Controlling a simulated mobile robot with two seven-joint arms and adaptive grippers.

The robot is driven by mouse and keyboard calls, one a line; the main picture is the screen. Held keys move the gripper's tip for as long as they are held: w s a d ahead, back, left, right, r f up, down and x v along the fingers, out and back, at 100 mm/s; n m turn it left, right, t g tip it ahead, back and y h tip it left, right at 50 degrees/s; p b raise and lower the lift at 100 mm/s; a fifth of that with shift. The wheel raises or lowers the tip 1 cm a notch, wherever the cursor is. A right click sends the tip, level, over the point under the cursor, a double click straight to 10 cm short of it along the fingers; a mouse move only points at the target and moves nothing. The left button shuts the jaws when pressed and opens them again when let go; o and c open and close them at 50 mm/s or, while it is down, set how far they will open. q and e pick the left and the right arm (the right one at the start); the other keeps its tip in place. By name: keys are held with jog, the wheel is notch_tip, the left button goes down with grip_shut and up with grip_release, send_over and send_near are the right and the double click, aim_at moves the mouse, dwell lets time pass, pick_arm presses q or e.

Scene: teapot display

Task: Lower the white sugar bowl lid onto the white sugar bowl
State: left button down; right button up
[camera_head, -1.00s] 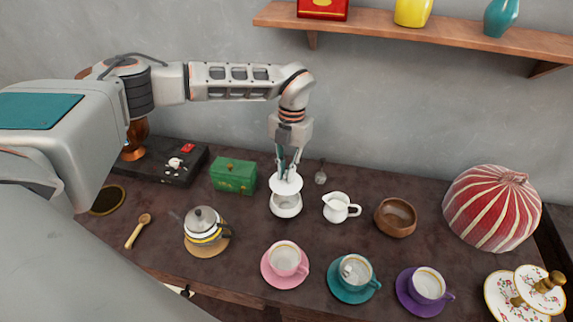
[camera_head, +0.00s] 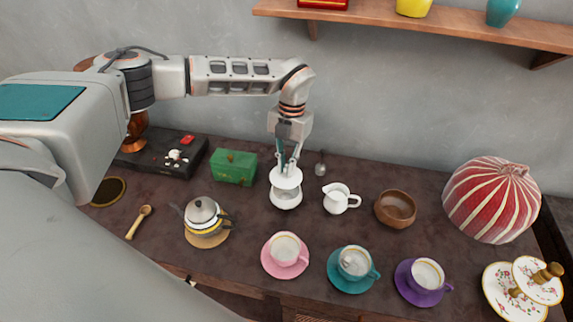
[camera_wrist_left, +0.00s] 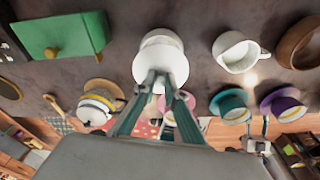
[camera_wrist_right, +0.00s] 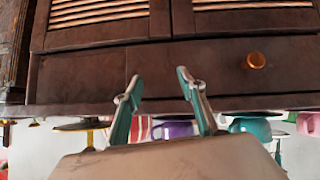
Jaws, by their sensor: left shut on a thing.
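The white sugar bowl (camera_head: 286,199) stands on the dark table, in the middle of the head view. My left gripper (camera_head: 287,164) points down above it, shut on the white sugar bowl lid (camera_head: 285,178). The lid hangs over the bowl and hides part of its opening; I cannot tell whether they touch. In the left wrist view the lid (camera_wrist_left: 160,62) is at the fingertips (camera_wrist_left: 160,80), with the bowl (camera_wrist_left: 160,37) partly hidden behind it. My right gripper (camera_wrist_right: 160,85) is open and empty in the right wrist view, in front of the cabinet.
A green box (camera_head: 233,167) stands left of the bowl, a white creamer (camera_head: 337,199) right of it, then a wooden bowl (camera_head: 395,209). A teapot (camera_head: 205,217) and a pink cup (camera_head: 286,247) are nearer the front.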

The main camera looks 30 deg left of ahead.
pick_arm(q)
jog(key=shift+f, duration=0.1)
dwell(0.3)
jog(key=shift+f, duration=0.15)
jog(key=shift+f+b, duration=0.6)
jog(key=shift+f, duration=0.7)
jog(key=shift+f, duration=0.15)
dwell(0.4)
